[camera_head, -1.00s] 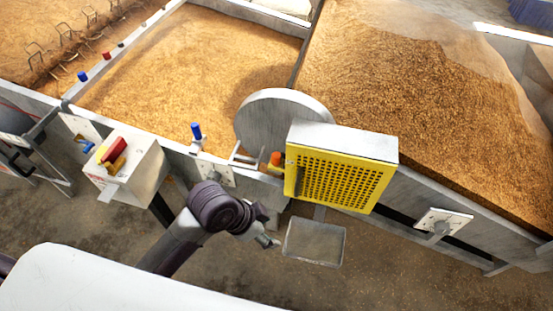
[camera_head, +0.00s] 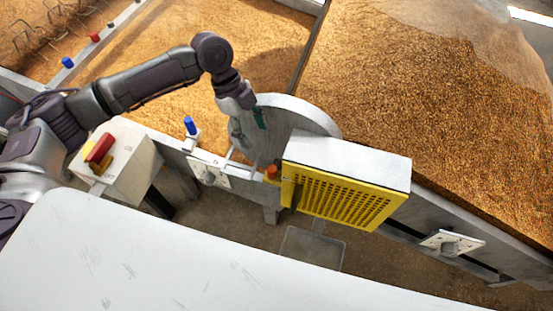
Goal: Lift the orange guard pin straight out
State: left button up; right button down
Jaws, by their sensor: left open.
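The orange guard pin (camera_head: 271,172) is a small upright orange knob at the left edge of the yellow perforated guard (camera_head: 345,200). It stands in place beside the guard's white-topped box (camera_head: 350,160). My left gripper (camera_head: 247,132) hangs from above, pointing down, over the round grey disc (camera_head: 295,115). It is open and empty, up and to the left of the pin and apart from it in the picture. Its fingers are small and partly blend with the grey disc. My right gripper is not in the picture.
A blue-handled valve (camera_head: 190,126) stands left of the pin. A control box with a red switch (camera_head: 100,148) is farther left. Grain bins (camera_head: 430,90) lie behind. A grey tray (camera_head: 312,248) sits below the guard. A white surface (camera_head: 180,260) fills the front.

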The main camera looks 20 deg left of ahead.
pick_arm(q)
send_over(271, 168)
jog(key=a, duration=0.3)
notch_tip(271, 168, down, 6)
jog(key=shift+w+d+f+p, duration=0.15)
jog(key=shift+d+f+p, duration=0.65)
jog(key=shift+f, duration=0.3)
jog(key=x, duration=0.2)
jog(key=shift+d+f, duration=0.15)
jog(key=shift+f, duration=0.2)
jog(key=shift+d+f+p, duration=0.15)
jog(key=shift+f+p, duration=0.15)
jog(key=shift+f, duration=0.25)
jog(key=c, duration=0.7)
grip_shut()
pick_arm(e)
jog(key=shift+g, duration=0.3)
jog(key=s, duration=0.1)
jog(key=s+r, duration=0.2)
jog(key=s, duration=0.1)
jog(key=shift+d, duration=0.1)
